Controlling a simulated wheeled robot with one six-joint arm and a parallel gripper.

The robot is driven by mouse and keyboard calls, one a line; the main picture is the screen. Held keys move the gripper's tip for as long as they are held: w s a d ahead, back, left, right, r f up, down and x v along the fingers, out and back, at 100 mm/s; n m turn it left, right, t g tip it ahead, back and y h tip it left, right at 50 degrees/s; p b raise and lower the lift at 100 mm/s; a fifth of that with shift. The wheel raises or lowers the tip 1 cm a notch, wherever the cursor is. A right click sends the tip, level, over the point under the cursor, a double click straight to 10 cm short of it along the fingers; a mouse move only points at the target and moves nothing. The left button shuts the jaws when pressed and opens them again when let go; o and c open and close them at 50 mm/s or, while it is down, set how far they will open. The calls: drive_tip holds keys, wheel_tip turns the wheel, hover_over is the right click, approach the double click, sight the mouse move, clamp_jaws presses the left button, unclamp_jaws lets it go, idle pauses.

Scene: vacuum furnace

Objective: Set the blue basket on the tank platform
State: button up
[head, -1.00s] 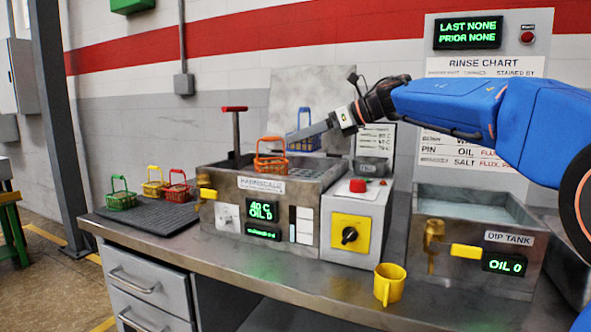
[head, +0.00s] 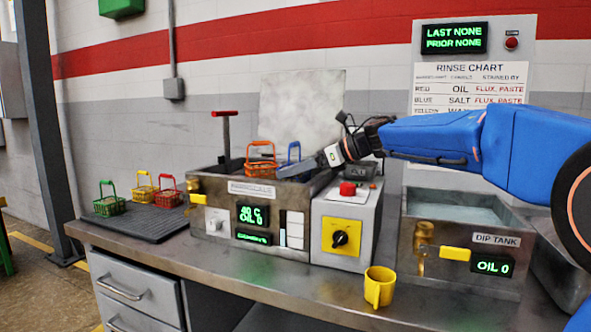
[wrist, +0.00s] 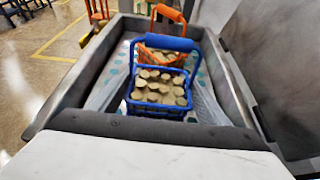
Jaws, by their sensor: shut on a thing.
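The blue basket (wrist: 158,95), filled with several round pale pieces, hangs from my gripper (head: 287,171) inside the tank (head: 207,191). In the head view, only the blue handle (head: 294,152) shows above the tank rim. My gripper is shut on the basket and reaches in from the right. The orange basket (wrist: 162,52) stands just beyond the blue one on the tank platform (wrist: 116,77), a pale surface with teal dots. The blue basket's underside is hidden, so I cannot tell whether it touches the platform.
Green (head: 109,206), yellow (head: 143,193) and red (head: 168,196) baskets stand on a dark mat (head: 150,229) at left. A red-topped lever (head: 225,135) rises behind the tank. A control box (head: 345,225), yellow mug (head: 380,287) and dip tank (head: 460,235) are to the right.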

drive_tip(key=o, duration=1.6)
drive_tip(key=shift+f, duration=0.1)
drive_tip(key=v, duration=1.2)
